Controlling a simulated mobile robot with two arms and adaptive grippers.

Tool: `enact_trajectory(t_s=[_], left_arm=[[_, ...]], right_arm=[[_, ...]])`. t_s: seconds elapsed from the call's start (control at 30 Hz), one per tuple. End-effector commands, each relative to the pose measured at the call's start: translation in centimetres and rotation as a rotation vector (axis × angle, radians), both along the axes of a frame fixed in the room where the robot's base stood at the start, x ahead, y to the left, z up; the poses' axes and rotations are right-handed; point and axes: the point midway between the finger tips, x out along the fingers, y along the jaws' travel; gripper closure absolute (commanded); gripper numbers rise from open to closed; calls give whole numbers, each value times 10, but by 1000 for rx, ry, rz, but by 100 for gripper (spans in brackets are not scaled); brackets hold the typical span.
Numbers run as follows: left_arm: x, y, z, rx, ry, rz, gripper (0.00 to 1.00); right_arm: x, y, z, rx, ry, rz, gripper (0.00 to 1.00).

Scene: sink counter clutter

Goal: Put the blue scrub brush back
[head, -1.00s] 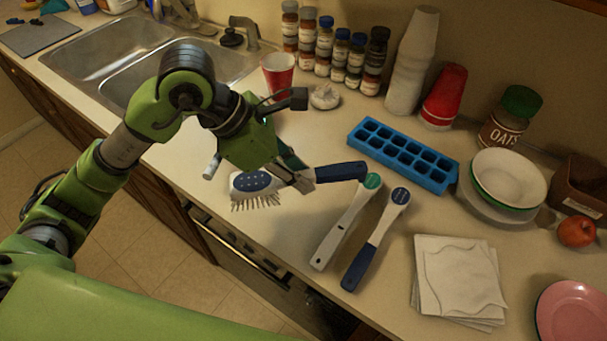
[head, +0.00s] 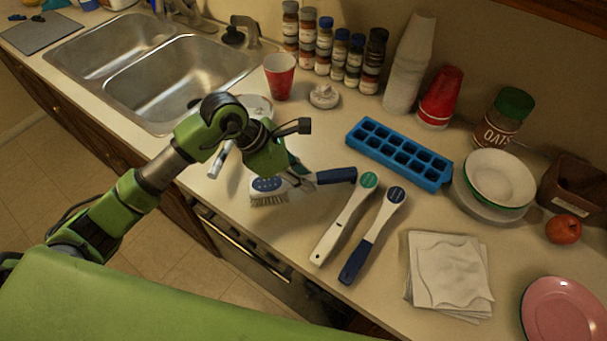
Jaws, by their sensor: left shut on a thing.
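The blue scrub brush (head: 338,175) has a dark blue handle, a white head with a blue oval, and pale bristles facing down. My left gripper (head: 303,183) is shut on it near where handle and head meet. The handle points right, the head left. The brush is over or on the counter (head: 300,232); I cannot tell whether the bristles touch it. My right gripper is not in view.
A white-handled tool with a green disc (head: 343,220) and a blue-handled one (head: 371,237) lie just right of the brush. A blue ice tray (head: 400,155) sits behind them, napkins (head: 448,272) to the right. The sink (head: 180,80) and red cup (head: 280,77) are behind my arm.

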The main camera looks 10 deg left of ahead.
Motion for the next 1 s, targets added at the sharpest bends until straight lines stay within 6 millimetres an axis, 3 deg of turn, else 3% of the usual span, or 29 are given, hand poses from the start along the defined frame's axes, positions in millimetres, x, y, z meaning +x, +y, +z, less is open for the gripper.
enact_trajectory(t_s=[0.17, 0.2, 0.27, 0.73, 1.0], left_arm=[[0, 0, -4, 0, -1, 1, 100], [0, 0, -4, 0, 0, 0, 77], [0, 0, -3, 0, 0, 0, 63], [0, 2, 4, 1, -2, 1, 63], [-10, 30, 48, 4, -7, 1, 63]], right_arm=[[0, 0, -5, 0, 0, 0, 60], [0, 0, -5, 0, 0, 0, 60], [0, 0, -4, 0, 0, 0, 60], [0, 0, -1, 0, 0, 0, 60], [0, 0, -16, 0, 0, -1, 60]])
